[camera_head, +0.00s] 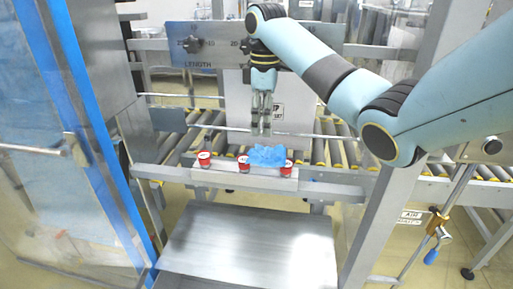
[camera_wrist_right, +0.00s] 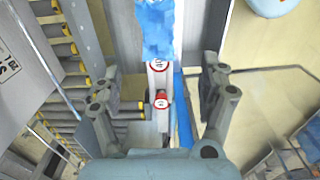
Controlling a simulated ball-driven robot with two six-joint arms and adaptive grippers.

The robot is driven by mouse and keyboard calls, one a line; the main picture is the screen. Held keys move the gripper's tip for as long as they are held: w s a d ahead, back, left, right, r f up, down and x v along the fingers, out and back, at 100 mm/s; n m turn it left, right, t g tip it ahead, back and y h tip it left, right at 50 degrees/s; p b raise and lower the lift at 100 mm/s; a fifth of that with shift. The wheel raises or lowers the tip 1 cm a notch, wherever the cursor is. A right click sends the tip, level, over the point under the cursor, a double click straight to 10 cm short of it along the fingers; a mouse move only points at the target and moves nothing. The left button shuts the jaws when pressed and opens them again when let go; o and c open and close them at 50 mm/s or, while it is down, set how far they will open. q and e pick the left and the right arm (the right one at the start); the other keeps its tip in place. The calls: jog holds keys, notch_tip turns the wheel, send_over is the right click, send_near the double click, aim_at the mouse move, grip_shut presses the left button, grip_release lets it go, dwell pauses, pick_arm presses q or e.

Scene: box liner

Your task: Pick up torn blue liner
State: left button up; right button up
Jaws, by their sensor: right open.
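The torn blue liner (camera_head: 267,155) lies crumpled on a narrow metal ledge in the head view, over the right part of a row of red-and-white buttons. In the right wrist view the liner (camera_wrist_right: 157,28) is at the top middle, beyond the fingers. My right gripper (camera_head: 262,130) points down above and slightly behind the liner in the head view, apart from it. In the right wrist view the right gripper (camera_wrist_right: 160,92) has its fingers spread wide with nothing between them. My left gripper is not in view.
Red-and-white buttons (camera_head: 204,158) line the ledge (camera_head: 222,178). A roller conveyor (camera_head: 330,150) runs behind it. A metal plate (camera_head: 250,245) lies in front. A blue-edged clear door (camera_head: 85,100) stands at the left, and a metal post (camera_head: 385,225) at the right.

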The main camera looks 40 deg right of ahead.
aim_at(264, 148)
notch_tip(264, 148, down, 4)
jog(key=shift+s+r, duration=0.15)
jog(key=shift+r, duration=0.05)
jog(key=shift+f, duration=0.3)
jog(key=f, duration=0.4)
jog(key=shift+w+d+f, duration=0.15)
jog(key=shift+w+f, duration=0.1)
jog(key=shift+f, duration=0.2)
jog(key=shift+c, duration=0.9)
jog(key=c, duration=0.4)
jog(key=shift+c, duration=1.4)
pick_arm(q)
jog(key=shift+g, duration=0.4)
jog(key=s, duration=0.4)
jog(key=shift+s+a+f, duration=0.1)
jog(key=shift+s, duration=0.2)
